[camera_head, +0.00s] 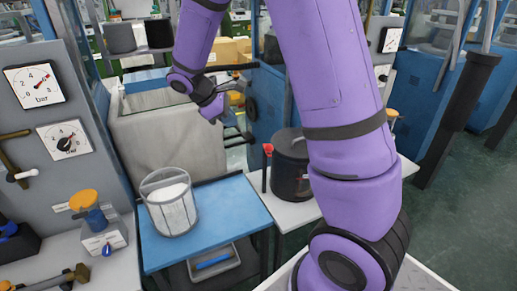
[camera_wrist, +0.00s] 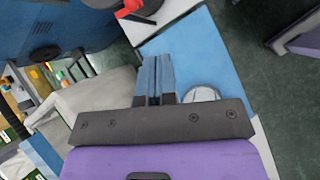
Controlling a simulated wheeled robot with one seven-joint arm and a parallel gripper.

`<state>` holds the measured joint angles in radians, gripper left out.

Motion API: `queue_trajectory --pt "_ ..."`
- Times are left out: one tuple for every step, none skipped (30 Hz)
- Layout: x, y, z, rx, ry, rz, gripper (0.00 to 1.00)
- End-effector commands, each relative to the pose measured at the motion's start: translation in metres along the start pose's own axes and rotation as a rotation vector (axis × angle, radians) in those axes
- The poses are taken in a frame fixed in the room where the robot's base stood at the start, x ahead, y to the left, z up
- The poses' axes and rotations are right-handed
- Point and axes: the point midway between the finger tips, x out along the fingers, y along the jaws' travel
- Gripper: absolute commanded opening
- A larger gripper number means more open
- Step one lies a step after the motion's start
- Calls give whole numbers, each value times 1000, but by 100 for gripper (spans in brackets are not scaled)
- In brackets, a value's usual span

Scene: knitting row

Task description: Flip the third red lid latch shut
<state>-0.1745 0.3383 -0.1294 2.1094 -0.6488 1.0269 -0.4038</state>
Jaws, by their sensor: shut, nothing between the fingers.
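A red latch (camera_head: 267,149) stands upright at the left side of a dark round pot (camera_head: 292,172) on a white table. It is the only red latch I can make out, and my arm covers part of the area to the pot's right. In the wrist view a red piece (camera_wrist: 128,8) shows at the top edge beside a dark part.
A gauge panel (camera_head: 45,110) is at left. Blue machines (camera_head: 415,85) stand at right.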

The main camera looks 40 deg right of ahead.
Motion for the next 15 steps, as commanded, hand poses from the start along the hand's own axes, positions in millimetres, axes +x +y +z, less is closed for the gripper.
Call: queue_trajectory --pt "9 3 -9 -35 -27 5 0" --pt "14 5 -14 -56 -43 8 0" --pt "20 8 -20 -82 -63 14 0" --pt "25 10 -25 -102 -78 18 0" --pt "30 11 -30 -124 -94 21 0" --pt "37 13 -36 -153 -115 26 0" --pt "41 15 -41 -172 -129 30 0" --pt "46 17 -46 -194 -145 34 0" --pt "53 18 -52 -222 -165 38 0" --pt "58 19 -57 -242 -178 42 0" --pt "63 21 -61 -261 -192 46 0" --pt "69 22 -67 -285 -209 50 0" --pt "73 23 -70 -303 -221 54 0" --pt "77 24 -74 -320 -233 56 0" --pt "82 25 -78 -338 -246 60 0"
